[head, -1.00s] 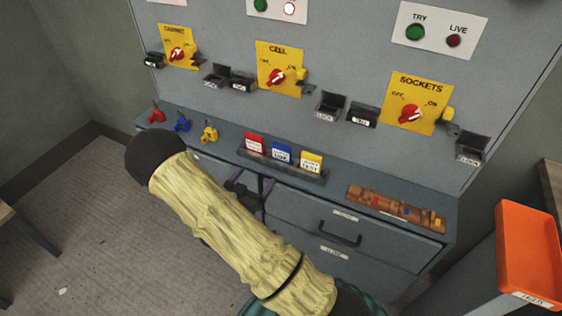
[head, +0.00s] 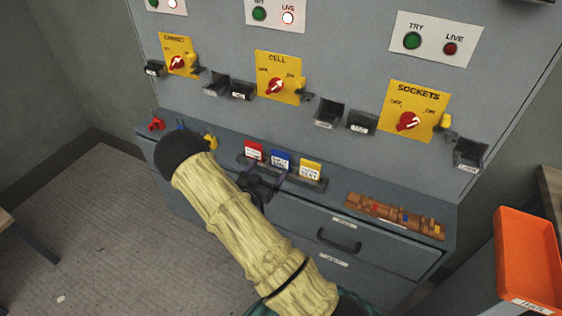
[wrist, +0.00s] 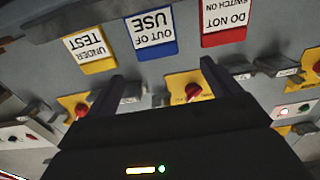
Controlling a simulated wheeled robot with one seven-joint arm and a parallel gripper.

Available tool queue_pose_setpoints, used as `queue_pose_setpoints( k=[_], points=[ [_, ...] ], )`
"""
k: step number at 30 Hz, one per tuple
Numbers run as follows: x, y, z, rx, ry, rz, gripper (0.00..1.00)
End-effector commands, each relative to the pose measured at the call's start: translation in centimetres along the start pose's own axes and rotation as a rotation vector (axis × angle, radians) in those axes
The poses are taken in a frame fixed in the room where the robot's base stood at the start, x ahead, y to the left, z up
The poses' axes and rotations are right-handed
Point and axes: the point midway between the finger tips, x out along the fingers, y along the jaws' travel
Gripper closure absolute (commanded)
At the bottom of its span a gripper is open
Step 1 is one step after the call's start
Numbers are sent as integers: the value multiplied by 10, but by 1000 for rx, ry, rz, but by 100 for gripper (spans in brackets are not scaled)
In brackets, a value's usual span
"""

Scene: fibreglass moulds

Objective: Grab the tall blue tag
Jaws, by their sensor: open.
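The tall blue tag (head: 281,158) stands in a dark rack on the cabinet's ledge, between a red tag (head: 254,151) and a yellow tag (head: 310,169). In the wrist view the blue tag (wrist: 153,30) appears upside down and reads "OUT OF USE". The red tag (wrist: 224,20) reads "DO NOT SWITCH ON" and the yellow tag (wrist: 89,50) reads "UNDER TEST". My gripper (head: 268,174) is open and empty, just in front of the rack. In the wrist view its two fingers (wrist: 160,75) are spread, with the blue tag between and beyond them, apart from both.
The tag rack (head: 265,168) sits on the ledge. Red, blue and yellow padlock-like pieces stand at left, partly behind my arm. A brown strip (head: 395,214) lies at right. The panel has yellow switch plates (head: 415,110). An orange tray (head: 528,260) stands at far right.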

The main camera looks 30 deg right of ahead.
Motion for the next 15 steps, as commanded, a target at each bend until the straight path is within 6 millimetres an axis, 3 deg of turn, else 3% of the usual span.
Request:
queue_pose_setpoints(
  k=[6, 15],
  points=[
    [34, 1, 0, -1, 0, 2, 11],
    [38, 1, 0, -1, -1, 0, 11]
  ],
)
